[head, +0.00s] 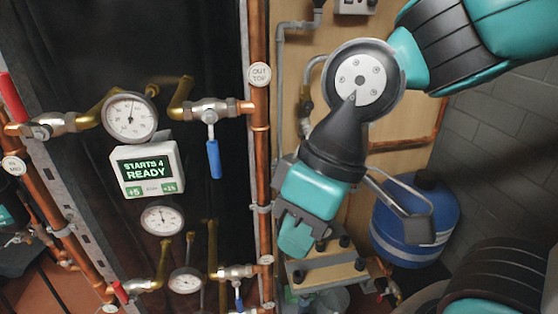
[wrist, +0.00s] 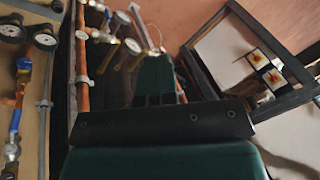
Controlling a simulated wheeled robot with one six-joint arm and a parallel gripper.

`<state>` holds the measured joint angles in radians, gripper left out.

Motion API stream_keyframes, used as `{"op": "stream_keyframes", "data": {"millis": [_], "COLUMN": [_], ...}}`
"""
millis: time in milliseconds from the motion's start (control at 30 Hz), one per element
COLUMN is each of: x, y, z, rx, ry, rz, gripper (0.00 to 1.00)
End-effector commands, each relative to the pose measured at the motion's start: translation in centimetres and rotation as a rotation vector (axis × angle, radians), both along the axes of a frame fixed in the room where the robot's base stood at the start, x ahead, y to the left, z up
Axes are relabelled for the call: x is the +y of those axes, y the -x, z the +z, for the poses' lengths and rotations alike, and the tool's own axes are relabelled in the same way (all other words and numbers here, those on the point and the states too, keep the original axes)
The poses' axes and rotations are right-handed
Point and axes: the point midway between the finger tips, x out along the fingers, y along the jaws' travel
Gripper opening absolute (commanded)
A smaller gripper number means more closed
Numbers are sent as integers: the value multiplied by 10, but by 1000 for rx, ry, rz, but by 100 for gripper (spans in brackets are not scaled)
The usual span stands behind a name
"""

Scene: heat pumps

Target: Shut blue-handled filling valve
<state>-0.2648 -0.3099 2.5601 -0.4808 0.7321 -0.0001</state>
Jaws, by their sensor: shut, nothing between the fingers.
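Two blue-handled valves show in the head view, and I cannot tell which is the filling valve. The upper blue handle (head: 213,158) hangs straight down, across its horizontal brass valve body (head: 208,109). The lower blue handle (head: 238,296) also points down, near the bottom edge and partly cut off. A blue handle (wrist: 15,121) shows at the left of the wrist view; I cannot tell which valve it belongs to. My gripper (head: 294,244) is right of the copper pipe, apart from both handles, shut and empty. It also shows in the wrist view (wrist: 154,75).
A vertical copper pipe (head: 258,165) stands between my gripper and the blue-handled valves. A display (head: 148,170) reads "STARTS 4 READY". Gauges (head: 130,117) and a red handle (head: 13,97) are at left. A blue tank (head: 415,215) stands at right behind my arm.

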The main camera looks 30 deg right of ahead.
Motion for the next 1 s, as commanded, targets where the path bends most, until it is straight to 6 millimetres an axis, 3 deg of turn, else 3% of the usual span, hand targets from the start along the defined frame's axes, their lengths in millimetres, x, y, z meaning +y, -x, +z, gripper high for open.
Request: {"op": "stream_keyframes", "data": {"millis": [433, 567, 633, 733, 800, 900, 1000], "x": [-1, -13, -26, -59, -93, -147, -199], "y": [-5, -38, -71, -124, -159, -195, -214], "z": [2, 12, 18, 20, 18, 9, -3], "rx": [-1, -5, -16, -47, -77, -128, -174], "ry": [-4, -36, -68, -118, -150, -184, -202], "rz": [-13, -106, -198, -365, -489, -660, -804], "gripper": [0, 0, 0, 0, 0, 0, 0]}}
